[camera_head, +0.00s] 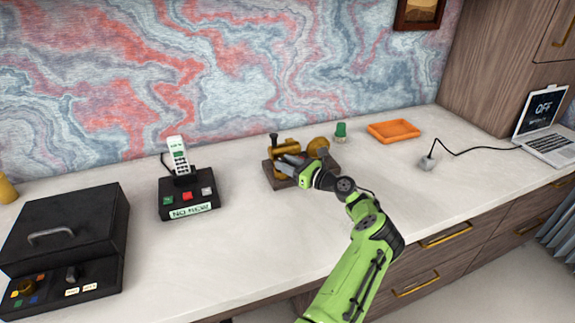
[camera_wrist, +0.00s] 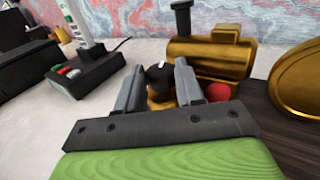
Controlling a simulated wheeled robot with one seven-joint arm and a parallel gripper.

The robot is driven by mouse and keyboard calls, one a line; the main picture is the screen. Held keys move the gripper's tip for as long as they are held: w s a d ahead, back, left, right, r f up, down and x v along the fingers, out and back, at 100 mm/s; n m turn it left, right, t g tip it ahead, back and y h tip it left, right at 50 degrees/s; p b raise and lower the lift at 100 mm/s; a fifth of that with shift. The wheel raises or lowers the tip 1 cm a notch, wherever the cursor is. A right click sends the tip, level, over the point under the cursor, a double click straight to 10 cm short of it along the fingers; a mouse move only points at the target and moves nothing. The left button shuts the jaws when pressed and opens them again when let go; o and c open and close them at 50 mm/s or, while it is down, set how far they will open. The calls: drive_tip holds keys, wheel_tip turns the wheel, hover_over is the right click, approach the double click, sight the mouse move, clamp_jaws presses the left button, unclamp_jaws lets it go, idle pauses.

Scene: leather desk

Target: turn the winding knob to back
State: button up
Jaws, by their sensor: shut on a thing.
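A small brass engine (camera_head: 287,146) with a dark chimney stands on a wooden base on the desk. It fills the upper right of the wrist view (camera_wrist: 225,57). The winding knob (camera_wrist: 159,76) appears as a black knob with a white mark, in front of the brass body. My gripper (camera_wrist: 160,82) has its two grey fingers on either side of this knob and is shut on it. In the head view my gripper (camera_head: 287,164) reaches the engine's front side and hides the knob.
A brass wheel (camera_wrist: 298,80) and a red ball-like part (camera_wrist: 217,92) are close to my right finger. A phone unit (camera_head: 188,196) and a black box (camera_head: 65,240) stand left. A green-topped item (camera_head: 340,130), orange tray (camera_head: 393,131) and laptop (camera_head: 545,125) are right. The front desk is clear.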

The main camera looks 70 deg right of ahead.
drive_tip(key=o, duration=1.1)
drive_tip(key=shift+c, duration=0.2)
drive_tip(key=p+v, duration=0.3)
drive_tip(key=v, duration=1.2)
drive_tip(key=shift+s+a, duration=0.1)
drive_tip(key=shift+s, duration=0.25)
